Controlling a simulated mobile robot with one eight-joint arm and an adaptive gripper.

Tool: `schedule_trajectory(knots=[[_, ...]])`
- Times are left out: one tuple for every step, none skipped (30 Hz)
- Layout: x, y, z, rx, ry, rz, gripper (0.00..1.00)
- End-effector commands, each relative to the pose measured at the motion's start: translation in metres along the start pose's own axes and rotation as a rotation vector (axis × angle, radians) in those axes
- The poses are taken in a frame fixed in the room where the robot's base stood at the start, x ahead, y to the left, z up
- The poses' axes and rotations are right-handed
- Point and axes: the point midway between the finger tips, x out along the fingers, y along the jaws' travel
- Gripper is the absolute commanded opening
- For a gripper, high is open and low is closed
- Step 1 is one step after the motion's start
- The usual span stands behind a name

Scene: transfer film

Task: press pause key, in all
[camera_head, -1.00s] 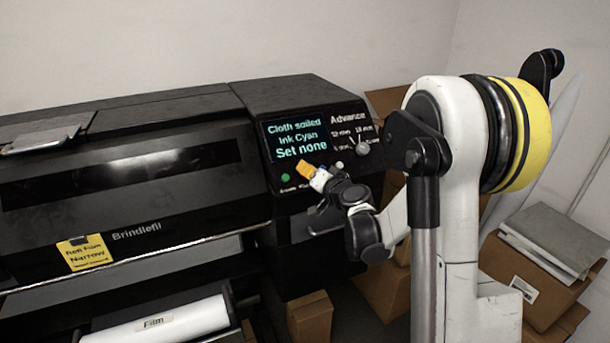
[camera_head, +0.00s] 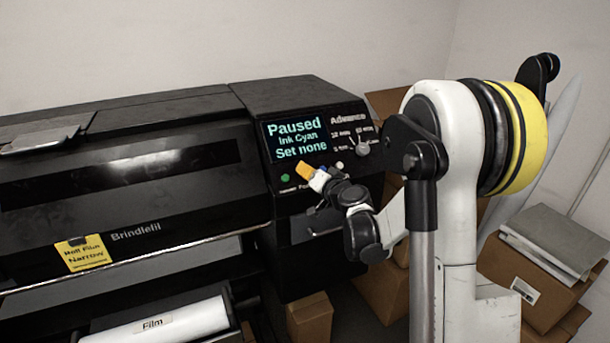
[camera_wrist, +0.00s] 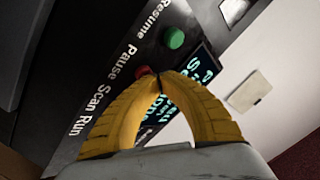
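The printer's control panel has a lit screen (camera_head: 297,140) reading "Paused", "Ink Cyan", "Set none". In the wrist view, the red key (camera_wrist: 144,71) lies beside the label "Pause" and is partly hidden by my fingertips. A green key (camera_wrist: 173,38) lies beside "Resume"; it also shows in the head view (camera_head: 285,178). My gripper (camera_wrist: 158,80) has its yellow fingers closed tip to tip, with nothing seen between them. Its tips are at the red key; I cannot tell whether they touch it. In the head view my gripper (camera_head: 304,170) is in front of the panel's lower part.
A dial (camera_head: 362,149) under "Advance" is right of the screen. A yellow note (camera_head: 83,253) about roll film hangs on the printer front (camera_head: 150,190). A film roll (camera_head: 160,326) lies below. Cardboard boxes (camera_head: 309,318) stand beneath and at right.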

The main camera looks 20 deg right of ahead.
Motion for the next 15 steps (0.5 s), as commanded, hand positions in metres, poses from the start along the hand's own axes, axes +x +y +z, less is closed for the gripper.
schedule_trajectory(knots=[[0.0006,0.0003,0.0006,0.0,0.0,0.0,0.0],[0.0004,0.0001,0.0004,0.0,0.0,0.0,0.0],[0.0004,0.0001,0.0003,0.0,0.0,0.0,0.0],[0.0004,0.0,0.0003,0.0,0.0,0.0,0.0],[0.0004,0.0001,0.0003,0.0,0.0,0.0,0.0],[0.0004,0.0,0.0002,0.0,0.0,0.0,0.0],[0.0004,0.0,0.0003,0.0,0.0,0.0,0.0],[0.0003,0.0,0.0002,0.0,0.0,0.0,0.0],[0.0001,-0.0001,0.0001,0.0,0.0,0.0,0.0],[-0.0002,-0.0003,-0.0001,0.0,0.0,0.0,0.0],[-0.0007,-0.0005,-0.0005,0.0,0.0,0.0,0.0],[-0.0016,-0.0011,-0.0011,0.0,0.0,0.0,0.0],[-0.0025,-0.0016,-0.0017,0.0,0.0,0.0,0.0],[-0.0036,-0.0023,-0.0024,0.0,0.0,0.0,0.0],[-0.0053,-0.0032,-0.0034,0.0,0.0,0.0,0.0]])
